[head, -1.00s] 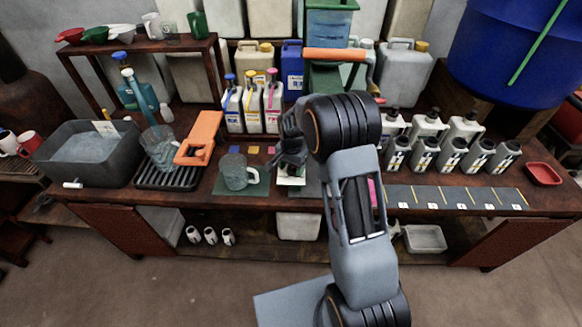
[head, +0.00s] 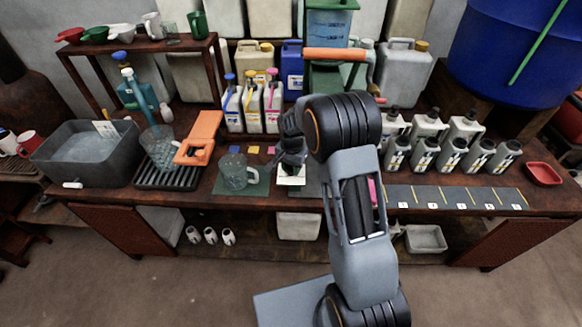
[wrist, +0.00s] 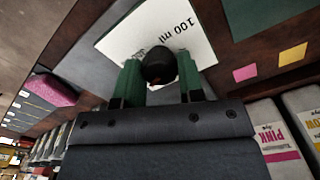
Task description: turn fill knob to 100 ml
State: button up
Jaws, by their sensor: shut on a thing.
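The fill knob (wrist: 158,66) is a dark round knob on a white plate (wrist: 128,38) printed "100 ml", seen in the wrist view. Other marks on the plate are partly hidden by the knob and fingers. My gripper (wrist: 158,78) has its two green fingers on either side of the knob, shut on it. In the head view my gripper (head: 291,160) is over the white plate (head: 290,180) at the bench's front, and the knob is hidden there. Which way the knob points cannot be told.
A glass mug (head: 237,172) on a green mat stands left of the plate. Pink and yellow squares (wrist: 245,73) lie near it. Dye bottles (head: 251,106) stand behind, and a row of grey bottles (head: 424,153) stands at right. A numbered dark strip (head: 455,198) lies along the front right.

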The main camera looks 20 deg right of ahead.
jog(key=n, duration=0.3)
jog(key=shift+n+b, duration=0.3)
jog(key=shift+n, duration=0.1)
jog(key=n, duration=0.3)
jog(key=shift+n, duration=0.3)
jog(key=n+b, duration=0.1)
jog(key=n, duration=1.3)
jog(key=shift+n, duration=0.3)
jog(key=n, duration=0.5)
jog(key=shift+r+b, duration=0.1)
jog(key=shift+b, duration=0.25)
jog(key=shift+n, duration=0.3)
jog(key=o, duration=0.9)
